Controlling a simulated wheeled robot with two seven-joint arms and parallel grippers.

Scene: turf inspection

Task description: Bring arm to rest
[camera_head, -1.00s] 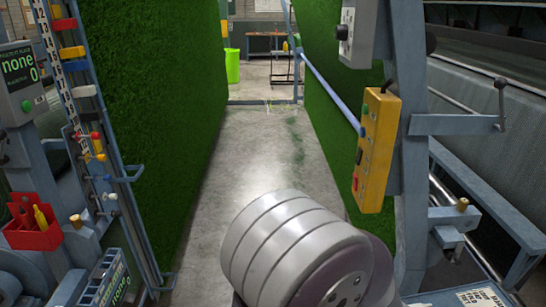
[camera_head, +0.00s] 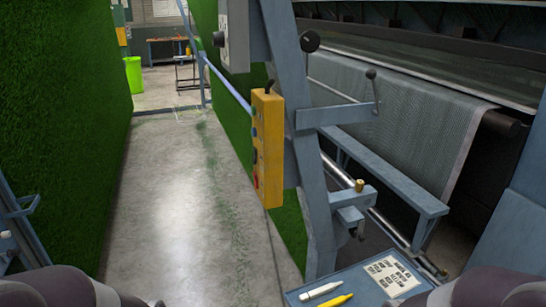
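Neither of my grippers shows in the head view. Dark rounded parts of my own arms show at the bottom left corner and the bottom right corner. The rest of both arms is out of the picture, so I cannot see whether the grippers hold anything.
A concrete aisle (camera_head: 185,190) runs between green turf walls (camera_head: 65,110). On the right stand a yellow control box (camera_head: 267,150) on a grey frame and a machine with grey mesh (camera_head: 390,110). A blue-grey tray (camera_head: 345,285) holds two markers and a label. A green bin (camera_head: 133,75) stands far back.

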